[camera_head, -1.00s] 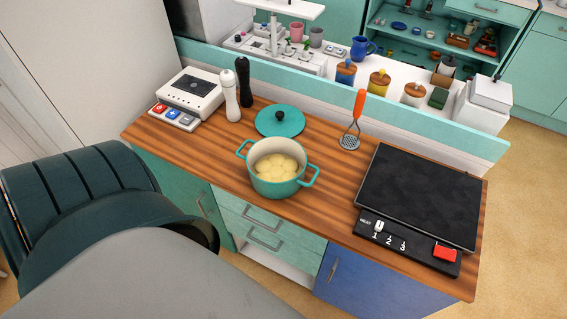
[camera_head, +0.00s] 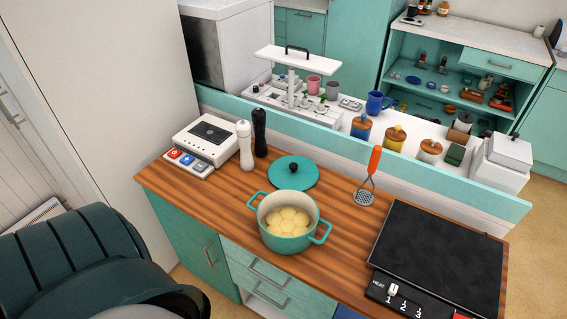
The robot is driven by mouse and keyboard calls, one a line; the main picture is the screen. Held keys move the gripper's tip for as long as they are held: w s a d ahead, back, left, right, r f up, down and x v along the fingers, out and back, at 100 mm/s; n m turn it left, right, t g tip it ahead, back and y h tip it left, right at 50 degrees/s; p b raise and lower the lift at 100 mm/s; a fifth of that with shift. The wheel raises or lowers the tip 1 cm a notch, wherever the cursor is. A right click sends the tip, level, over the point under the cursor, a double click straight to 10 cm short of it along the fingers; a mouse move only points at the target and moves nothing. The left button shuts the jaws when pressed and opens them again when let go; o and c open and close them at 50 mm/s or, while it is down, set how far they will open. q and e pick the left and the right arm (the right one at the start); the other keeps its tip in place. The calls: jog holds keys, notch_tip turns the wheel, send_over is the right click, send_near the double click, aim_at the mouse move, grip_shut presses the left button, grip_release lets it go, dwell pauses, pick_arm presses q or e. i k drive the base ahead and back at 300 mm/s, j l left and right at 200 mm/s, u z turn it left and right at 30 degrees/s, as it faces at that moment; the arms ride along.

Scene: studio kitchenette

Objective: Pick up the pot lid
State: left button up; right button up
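The teal pot lid (camera_head: 295,175) with a dark round knob lies flat on the wooden counter, just behind the pot. The teal pot (camera_head: 287,233) stands upright and open in front of it, with pale round pieces inside that look like potatoes. Its two side handles point left and right. The pot rim and the lid are close together in the picture. Neither of my grippers shows in the head view; only a dark teal part, likely mine, fills the lower left corner.
On the wooden counter (camera_head: 195,210) are a white button device (camera_head: 208,140), a white mill (camera_head: 245,145), a black mill (camera_head: 259,132), an orange-handled masher (camera_head: 370,175) and a black hotplate (camera_head: 440,260). A teal ledge (camera_head: 330,145) runs behind. Counter around the lid's right side is clear.

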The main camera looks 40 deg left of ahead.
aim_at(299, 172)
jog(key=i+u, duration=0.15)
jog(key=u, duration=0.3)
jog(key=i+u, duration=0.15)
jog(key=u, duration=0.25)
jog(key=i+u, duration=0.15)
jog(key=u, duration=0.3)
jog(key=k+l, duration=0.05)
